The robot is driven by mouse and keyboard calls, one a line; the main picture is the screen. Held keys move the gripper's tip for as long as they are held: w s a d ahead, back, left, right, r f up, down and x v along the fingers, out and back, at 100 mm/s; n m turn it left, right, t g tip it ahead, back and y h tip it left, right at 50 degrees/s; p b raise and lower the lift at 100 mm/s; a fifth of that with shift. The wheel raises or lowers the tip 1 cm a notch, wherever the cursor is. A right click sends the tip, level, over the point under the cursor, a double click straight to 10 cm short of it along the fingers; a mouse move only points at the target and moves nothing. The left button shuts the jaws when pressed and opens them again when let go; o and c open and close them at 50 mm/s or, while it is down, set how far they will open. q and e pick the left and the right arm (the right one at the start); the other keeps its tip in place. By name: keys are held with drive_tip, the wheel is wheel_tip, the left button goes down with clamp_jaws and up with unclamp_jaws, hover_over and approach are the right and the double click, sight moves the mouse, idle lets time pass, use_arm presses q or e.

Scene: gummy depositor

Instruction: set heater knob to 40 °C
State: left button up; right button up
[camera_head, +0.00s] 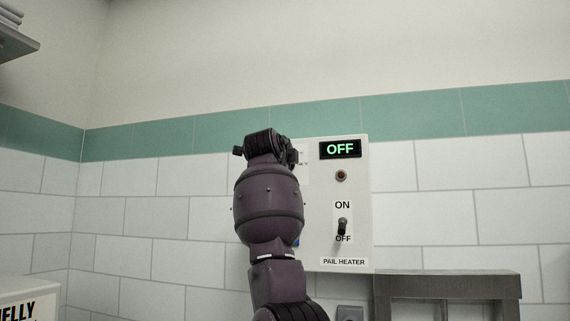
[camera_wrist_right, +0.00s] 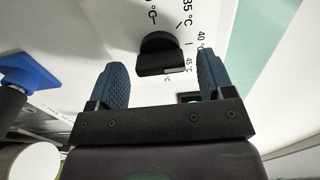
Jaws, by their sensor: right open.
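The black heater knob (camera_wrist_right: 160,52) shows in the right wrist view on a white panel face. Around it are printed marks, among them 35 °C, 40 and 45 °C. I cannot tell which mark the knob points to. My right gripper (camera_wrist_right: 160,82) is open, its two blue ridged fingers apart, one to each side of the knob in the picture. I see no clear contact with it. In the head view the pail heater panel (camera_head: 357,200) hangs on the wall. My purple arm hides its left part, with the knob and my right gripper. My left gripper is not in view.
The panel's display (camera_head: 340,149) reads OFF in green. Below are a small red lamp (camera_head: 341,175) and a toggle switch (camera_head: 342,226), its lever down at OFF. A blue part (camera_wrist_right: 30,70) lies left in the wrist view. A dark frame (camera_head: 447,286) stands lower right.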

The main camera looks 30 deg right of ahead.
use_arm(q)
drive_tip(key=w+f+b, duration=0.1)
drive_tip(key=b, duration=0.2)
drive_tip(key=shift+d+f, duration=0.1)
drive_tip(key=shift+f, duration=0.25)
use_arm(e)
drive_tip(key=v, duration=1)
drive_tip(key=shift+s+a, duration=0.25)
drive_tip(key=shift+s, duration=0.05)
